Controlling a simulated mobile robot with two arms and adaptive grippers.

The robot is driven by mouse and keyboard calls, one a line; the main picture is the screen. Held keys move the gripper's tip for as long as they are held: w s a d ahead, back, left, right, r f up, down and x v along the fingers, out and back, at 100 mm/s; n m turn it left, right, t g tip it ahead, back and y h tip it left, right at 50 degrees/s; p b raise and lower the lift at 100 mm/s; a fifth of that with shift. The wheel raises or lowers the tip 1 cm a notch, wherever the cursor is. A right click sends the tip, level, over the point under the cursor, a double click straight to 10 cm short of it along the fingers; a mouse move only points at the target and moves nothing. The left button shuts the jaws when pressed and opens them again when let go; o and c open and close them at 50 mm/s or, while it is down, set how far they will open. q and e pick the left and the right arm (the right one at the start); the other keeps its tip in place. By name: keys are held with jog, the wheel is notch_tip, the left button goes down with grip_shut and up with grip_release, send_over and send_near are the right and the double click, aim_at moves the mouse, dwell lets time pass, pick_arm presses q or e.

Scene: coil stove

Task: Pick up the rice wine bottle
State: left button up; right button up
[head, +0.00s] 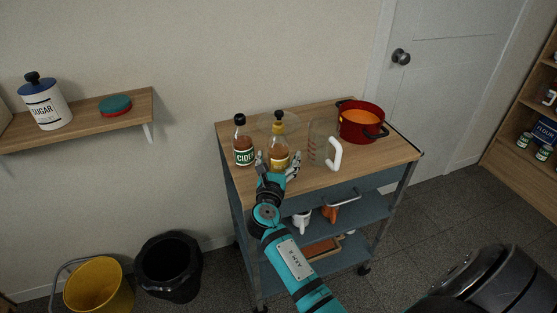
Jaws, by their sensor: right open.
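A bottle with a yellow cap, amber contents and a yellow label stands upright on the wooden cart top; it appears to be the rice wine bottle (279,146). Its label is partly hidden and I cannot read it. My right gripper (277,164) is open in front of it, one finger to the left and one to the right of its lower part. I cannot tell whether the fingers touch it. My left gripper is not in view.
A green-labelled bottle (243,145) stands close on the left. A clear measuring jug (322,145) is on the right, with a red pot (361,121) beyond. A clear round item (270,119) is behind. The cart top's (390,150) right front is free.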

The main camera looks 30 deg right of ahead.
aim_at(278, 147)
jog(key=shift+w+d, duration=0.25)
jog(key=shift+w, duration=0.1)
jog(key=shift+c, duration=0.2)
jog(key=c, duration=1.6)
jog(key=shift+r, duration=0.1)
jog(key=shift+c, duration=0.2)
jog(key=shift+r, duration=0.1)
jog(key=shift+r, duration=0.6)
notch_tip(278, 147, up, 2)
jog(key=shift+r+p, duration=0.1)
jog(key=shift+p, duration=0.4)
jog(key=s, duration=0.5)
jog(key=s+r, duration=0.1)
jog(key=s, duration=1)
jog(key=shift+r, duration=0.2)
